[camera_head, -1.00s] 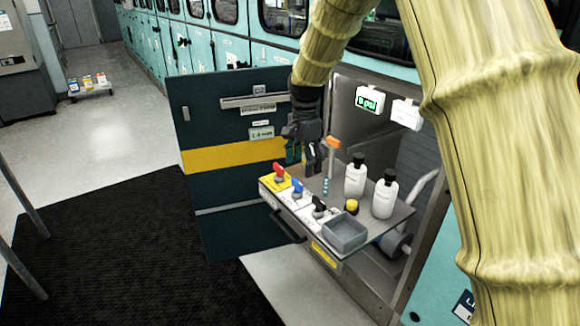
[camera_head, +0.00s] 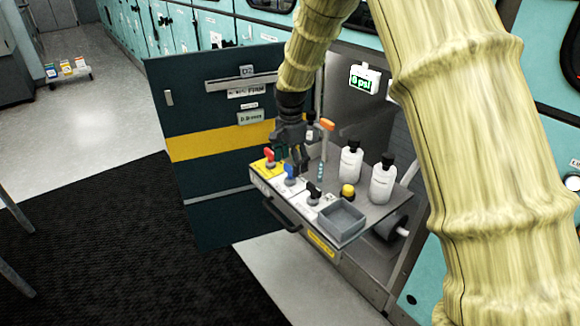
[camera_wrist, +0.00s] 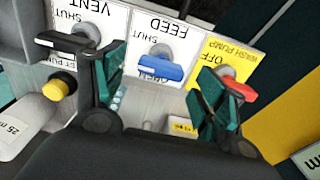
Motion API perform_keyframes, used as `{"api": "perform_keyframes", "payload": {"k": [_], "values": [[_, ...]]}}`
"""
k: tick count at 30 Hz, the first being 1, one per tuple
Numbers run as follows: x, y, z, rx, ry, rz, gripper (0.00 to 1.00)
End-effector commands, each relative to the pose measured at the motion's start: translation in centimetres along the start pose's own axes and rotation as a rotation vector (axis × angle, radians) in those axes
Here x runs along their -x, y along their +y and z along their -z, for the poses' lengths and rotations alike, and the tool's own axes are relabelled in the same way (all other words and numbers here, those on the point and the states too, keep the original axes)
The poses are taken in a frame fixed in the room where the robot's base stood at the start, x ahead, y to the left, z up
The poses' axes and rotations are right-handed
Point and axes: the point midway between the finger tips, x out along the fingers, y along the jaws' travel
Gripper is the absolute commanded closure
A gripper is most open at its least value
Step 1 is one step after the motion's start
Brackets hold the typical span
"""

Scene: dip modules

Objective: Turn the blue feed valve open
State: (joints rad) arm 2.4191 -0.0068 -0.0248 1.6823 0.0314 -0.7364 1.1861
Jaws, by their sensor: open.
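The blue feed valve handle (camera_wrist: 160,68) sits on the white FEED plate (camera_wrist: 145,40), whose SHUT and OPEN labels read upside down in the wrist view. The handle lies crosswise in that view, partly over the OPEN label; its exact setting I cannot tell. It also shows on the drawer panel in the head view (camera_head: 290,176). My gripper (camera_wrist: 164,92) is open, its green-padded fingers on either side of the blue handle and apart from it. In the head view my gripper (camera_head: 298,164) is just above and beside the handle.
The red wash pump handle (camera_wrist: 240,90) and the black vent handle (camera_wrist: 65,40) flank the feed valve, close to my fingers. A yellow-capped item (camera_head: 347,192), white bottles (camera_head: 382,183), an orange-topped stick (camera_head: 324,140) and a grey tray (camera_head: 341,222) share the drawer top.

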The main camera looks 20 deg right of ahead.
Motion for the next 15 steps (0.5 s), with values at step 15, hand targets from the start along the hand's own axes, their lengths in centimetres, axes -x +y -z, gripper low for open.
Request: {"api": "perform_keyframes", "payload": {"k": [15], "values": [[-1.64,-0.04,-0.14,0.001,-0.001,0.000,0.29]]}}
